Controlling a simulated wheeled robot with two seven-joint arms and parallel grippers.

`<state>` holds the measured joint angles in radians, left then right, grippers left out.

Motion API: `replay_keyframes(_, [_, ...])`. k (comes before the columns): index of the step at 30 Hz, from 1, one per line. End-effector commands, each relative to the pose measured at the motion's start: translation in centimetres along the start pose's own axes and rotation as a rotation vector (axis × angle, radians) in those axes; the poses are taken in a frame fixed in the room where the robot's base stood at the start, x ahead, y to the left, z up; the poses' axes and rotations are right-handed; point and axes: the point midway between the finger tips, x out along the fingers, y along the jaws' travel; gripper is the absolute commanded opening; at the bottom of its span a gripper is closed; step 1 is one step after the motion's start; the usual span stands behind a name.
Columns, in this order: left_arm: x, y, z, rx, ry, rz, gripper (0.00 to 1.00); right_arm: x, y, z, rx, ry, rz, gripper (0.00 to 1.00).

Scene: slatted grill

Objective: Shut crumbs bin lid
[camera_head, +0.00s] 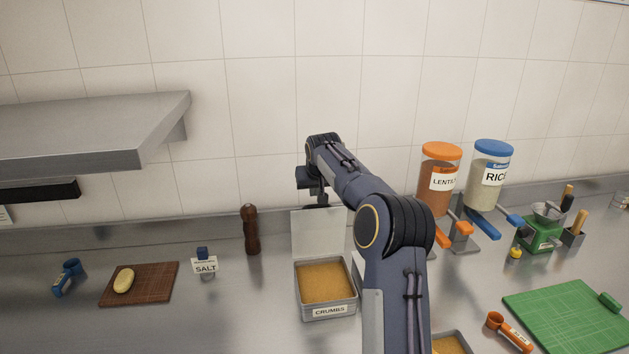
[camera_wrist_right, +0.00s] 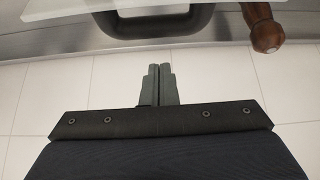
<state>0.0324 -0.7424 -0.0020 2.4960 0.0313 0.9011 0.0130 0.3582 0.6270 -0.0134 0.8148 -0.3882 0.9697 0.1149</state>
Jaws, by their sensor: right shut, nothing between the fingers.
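The crumbs bin (camera_head: 327,311) is a metal tray filled with orange-brown crumbs, with a CRUMBS label on its front. Its pale lid (camera_head: 318,236) stands upright at the back edge, so the bin is open. My right gripper (camera_head: 322,203) is at the top of the lid, on its far side towards the wall, partly hidden by my arm. In the right wrist view its fingers (camera_wrist_right: 160,72) are shut together and empty. A dark curved handle-like part (camera_wrist_right: 158,22) lies just beyond the fingertips; I cannot tell whether they touch it. My left gripper is not in view.
A pepper mill (camera_head: 251,230) stands left of the lid, with a salt holder (camera_head: 204,263) and a wooden board (camera_head: 139,284) further left. LENTILS (camera_head: 437,190) and RICE (camera_head: 489,173) dispensers stand at the right. The tiled wall is close behind.

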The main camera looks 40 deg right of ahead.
Motion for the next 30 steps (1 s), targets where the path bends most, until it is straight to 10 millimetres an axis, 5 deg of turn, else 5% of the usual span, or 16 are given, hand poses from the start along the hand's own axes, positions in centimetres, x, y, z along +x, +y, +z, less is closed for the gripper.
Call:
replay_keyframes(10, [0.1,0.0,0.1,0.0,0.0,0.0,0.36,-0.8,-0.1,2.6,0.0,-0.002,-0.001,0.0])
replay_keyframes(30, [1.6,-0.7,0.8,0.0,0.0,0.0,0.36,-0.8,0.8,3.1,0.0,0.037,0.001,0.0])
